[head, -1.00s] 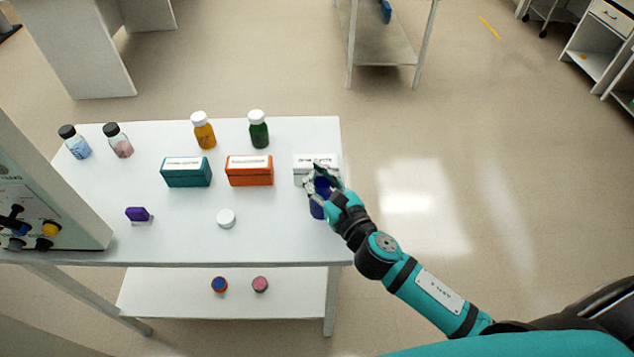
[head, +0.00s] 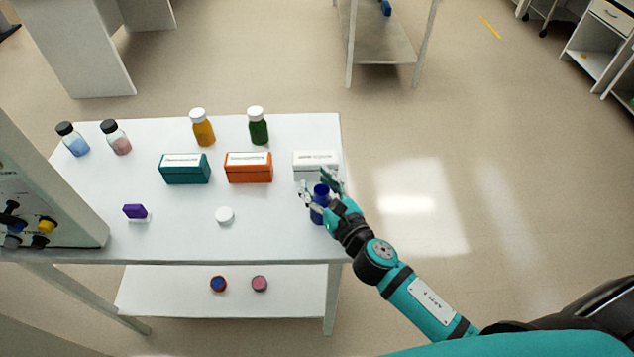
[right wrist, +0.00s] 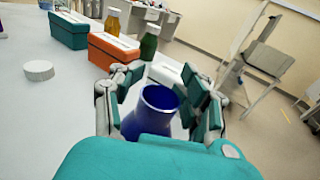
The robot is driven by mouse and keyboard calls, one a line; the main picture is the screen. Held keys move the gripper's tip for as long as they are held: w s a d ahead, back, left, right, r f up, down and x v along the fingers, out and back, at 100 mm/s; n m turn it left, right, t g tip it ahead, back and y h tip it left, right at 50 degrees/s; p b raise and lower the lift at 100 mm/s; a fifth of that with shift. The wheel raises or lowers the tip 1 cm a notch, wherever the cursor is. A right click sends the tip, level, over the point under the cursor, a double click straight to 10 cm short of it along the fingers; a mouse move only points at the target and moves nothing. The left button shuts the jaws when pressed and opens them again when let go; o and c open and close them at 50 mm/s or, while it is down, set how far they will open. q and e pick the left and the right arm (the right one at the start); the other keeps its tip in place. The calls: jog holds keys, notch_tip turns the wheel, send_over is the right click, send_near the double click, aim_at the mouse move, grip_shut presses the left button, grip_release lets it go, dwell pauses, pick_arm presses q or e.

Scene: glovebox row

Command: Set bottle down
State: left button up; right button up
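The dark blue bottle (head: 317,213) stands upright on the white table, near its right end and in front of the white box. It has no cap, and its open mouth shows in the right wrist view (right wrist: 160,98). My right gripper (head: 320,186) is around the bottle's upper part with its fingers spread. In the right wrist view the gripper (right wrist: 160,95) has a finger on each side of the bottle, with gaps between. The bottle's lower part is partly hidden by the gripper. My left gripper is not in view.
A white cap (head: 225,215) lies left of the bottle. The white box (head: 316,163), orange box (head: 249,169) and teal box (head: 185,170) form a row behind. Amber (head: 202,130) and green (head: 258,129) bottles stand farther back. The table's right edge is close to the bottle.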

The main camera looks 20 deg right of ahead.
jog(key=shift+r, duration=0.1)
jog(key=shift+s, duration=0.1)
jog(key=b+v, duration=0.3)
jog(key=v, duration=0.9)
